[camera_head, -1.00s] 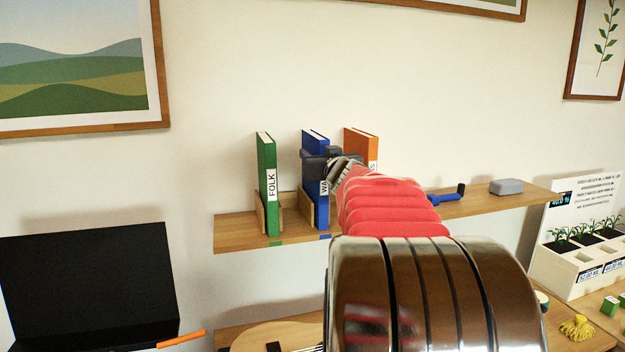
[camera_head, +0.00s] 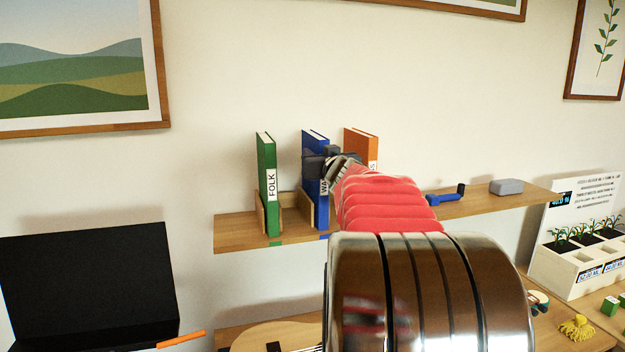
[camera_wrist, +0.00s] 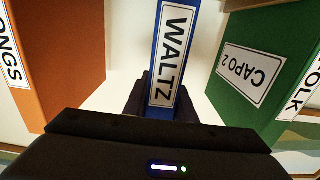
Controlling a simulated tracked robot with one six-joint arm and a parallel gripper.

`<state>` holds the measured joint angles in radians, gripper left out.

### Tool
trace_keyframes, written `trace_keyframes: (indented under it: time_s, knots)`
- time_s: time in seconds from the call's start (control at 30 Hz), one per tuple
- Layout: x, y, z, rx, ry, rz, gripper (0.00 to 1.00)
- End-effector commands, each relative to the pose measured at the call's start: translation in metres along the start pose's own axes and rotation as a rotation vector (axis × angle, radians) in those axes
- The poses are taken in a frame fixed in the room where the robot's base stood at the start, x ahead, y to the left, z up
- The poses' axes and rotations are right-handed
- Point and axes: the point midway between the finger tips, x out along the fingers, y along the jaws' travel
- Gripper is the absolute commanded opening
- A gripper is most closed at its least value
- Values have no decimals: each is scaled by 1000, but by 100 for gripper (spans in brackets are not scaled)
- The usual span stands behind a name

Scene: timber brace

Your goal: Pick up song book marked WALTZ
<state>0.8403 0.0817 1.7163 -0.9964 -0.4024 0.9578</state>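The blue song book (camera_head: 314,165) stands upright on the wall shelf, between a green and an orange book. Its white label reads WALTZ in the wrist view (camera_wrist: 174,50); in the head view the label is partly hidden. My gripper (camera_head: 325,160) is at the upper part of its spine. In the wrist view the dark fingers (camera_wrist: 162,103) lie against both sides of the blue book, with no clear gap, so the gripper looks shut on it. The book's base is still at shelf level.
The green FOLK book (camera_head: 266,180) is left and the orange book (camera_head: 360,145) right, both close by. Wooden dividers (camera_head: 307,210) stand beside the books. A blue tool (camera_head: 444,197) and grey case (camera_head: 507,187) lie farther right on the shelf (camera_head: 235,230).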

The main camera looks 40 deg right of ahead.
Motion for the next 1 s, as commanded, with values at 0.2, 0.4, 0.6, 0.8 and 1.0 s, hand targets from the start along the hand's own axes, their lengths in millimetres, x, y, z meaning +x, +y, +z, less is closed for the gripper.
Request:
trace_keyframes:
  time_s: [0.2, 0.4, 0.6, 0.8, 1.0]
  knots:
    - [0, 0, 0, 0, 0, 0, 8]
    - [0, 0, 0, 0, 0, 0, 0]
    - [0, 0, 0, 0, 0, -1, 0]
    - [0, -1, -1, 0, 2, -1, 0]
    - [0, -1, -3, -1, 2, -2, 0]
